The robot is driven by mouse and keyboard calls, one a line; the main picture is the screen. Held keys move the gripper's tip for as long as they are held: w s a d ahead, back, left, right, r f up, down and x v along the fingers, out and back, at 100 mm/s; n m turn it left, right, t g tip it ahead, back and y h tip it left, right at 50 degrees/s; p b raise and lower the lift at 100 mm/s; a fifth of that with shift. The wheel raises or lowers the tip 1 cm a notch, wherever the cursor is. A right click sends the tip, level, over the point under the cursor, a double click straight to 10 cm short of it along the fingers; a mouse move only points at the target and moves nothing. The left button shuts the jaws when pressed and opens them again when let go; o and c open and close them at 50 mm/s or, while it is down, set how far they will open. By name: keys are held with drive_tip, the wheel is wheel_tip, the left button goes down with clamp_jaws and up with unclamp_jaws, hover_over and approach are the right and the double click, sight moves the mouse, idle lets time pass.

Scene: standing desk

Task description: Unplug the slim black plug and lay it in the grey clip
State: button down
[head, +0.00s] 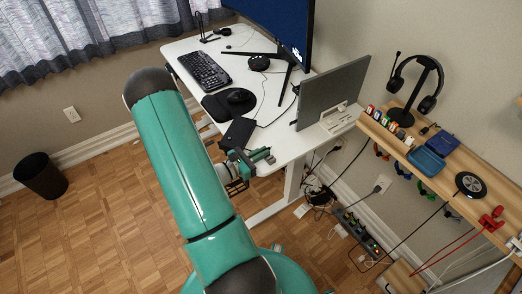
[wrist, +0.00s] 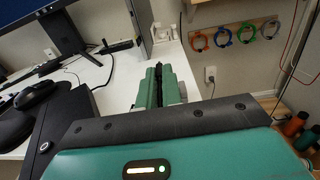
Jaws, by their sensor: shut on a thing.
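My gripper (head: 262,156) is at the near edge of the white desk; in the wrist view its teal jaws (wrist: 160,88) are shut on a narrow dark piece, the slim black plug (wrist: 159,72) as far as I can tell. Most of the plug is hidden between the jaws, and I cannot follow a cord from it. A power strip (head: 357,230) with several plugs lies on the floor by the wall, well away from my gripper. I cannot make out the grey clip for certain in either view.
The white desk (head: 185,45) holds a keyboard (head: 204,70), a mouse (head: 240,97), a black box (head: 237,132) close to my gripper and a grey screen (head: 333,91). A wooden shelf (head: 455,180) with a blue tray (head: 426,159) is at right. Cables hang below it.

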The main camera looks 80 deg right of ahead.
sight(261, 163)
drive_tip(key=shift+a+f, duration=0.15)
drive_tip(key=shift+f, duration=1.75)
drive_tip(key=c, duration=1.6)
unclamp_jaws()
drive_tip(key=shift+o, duration=0.5)
wheel_tip(261, 163, up, 6)
drive_tip(key=shift+f, duration=0.1)
drive_tip(key=shift+s+d, duration=0.1)
drive_tip(key=shift+d, duration=0.1)
drive_tip(key=w+a+n+t+h, duration=0.1)
drive_tip(key=w+a+n+t, duration=0.2)
drive_tip(key=w, duration=0.7)
drive_tip(key=w+a+r+n+t+h, duration=0.1)
drive_tip(key=w+a+n+t, duration=0.3)
drive_tip(key=w+a+t, duration=0.3)
drive_tip(key=w+a+n+t+h, duration=0.2)
drive_tip(key=w+a+t, duration=0.3)
drive_tip(key=w, duration=0.8)
drive_tip(key=shift+r+n+t, duration=0.3)
drive_tip(key=shift+n, duration=0.4)
